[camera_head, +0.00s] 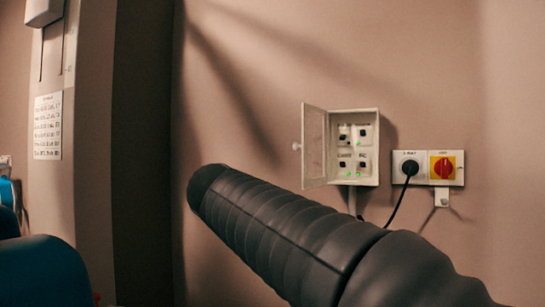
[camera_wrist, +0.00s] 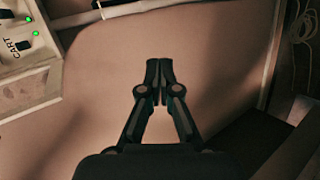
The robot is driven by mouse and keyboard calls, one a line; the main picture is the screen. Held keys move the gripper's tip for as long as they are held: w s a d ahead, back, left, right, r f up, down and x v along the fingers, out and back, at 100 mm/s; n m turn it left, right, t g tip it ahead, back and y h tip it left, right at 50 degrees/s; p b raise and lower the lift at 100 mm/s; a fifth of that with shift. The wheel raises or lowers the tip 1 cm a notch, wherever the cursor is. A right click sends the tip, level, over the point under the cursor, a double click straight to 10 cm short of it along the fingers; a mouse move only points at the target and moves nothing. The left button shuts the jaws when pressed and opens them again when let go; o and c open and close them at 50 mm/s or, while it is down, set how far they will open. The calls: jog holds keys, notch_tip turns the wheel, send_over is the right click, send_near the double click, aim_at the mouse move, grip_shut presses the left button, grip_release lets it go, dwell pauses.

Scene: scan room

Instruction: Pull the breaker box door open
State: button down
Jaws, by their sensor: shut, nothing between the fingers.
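The breaker box (camera_head: 368,181) is a small white box on the wall in the head view. Its framed door (camera_head: 315,147) stands swung open to the left, with a round knob (camera_head: 296,146) on its free edge. Inside are switches and green lights. Part of the box (camera_wrist: 28,92) also shows at the upper left of the wrist view, with two green lights and a CART label. My gripper (camera_wrist: 160,68) is shut and empty, its fingertips together in front of the bare wall, apart from the box. It cannot be made out in the head view.
Right of the box, a socket with a black plug (camera_head: 409,168) and cable sits beside a red and yellow switch (camera_head: 444,168). My dark arm crosses the lower middle. A blue rounded object (camera_head: 45,272) stands at lower left. The wall left of the box is bare.

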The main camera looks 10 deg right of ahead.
aim_at(310, 147)
jog(key=w+a+r+m+t+h+p, duration=0.1)
jog(key=w+a+r+h, duration=0.2)
jog(key=a+r, duration=0.45)
jog(key=w+a+r+h, duration=0.3)
jog(key=a+r+h, duration=0.15)
jog(key=r, duration=0.55)
jog(key=w+d+b, duration=0.1)
jog(key=d, duration=1)
jog(key=shift+d+r+y, duration=0.15)
jog(key=shift+r+y, duration=0.1)
jog(key=shift+y, duration=0.1)
jog(key=shift+w, duration=0.1)
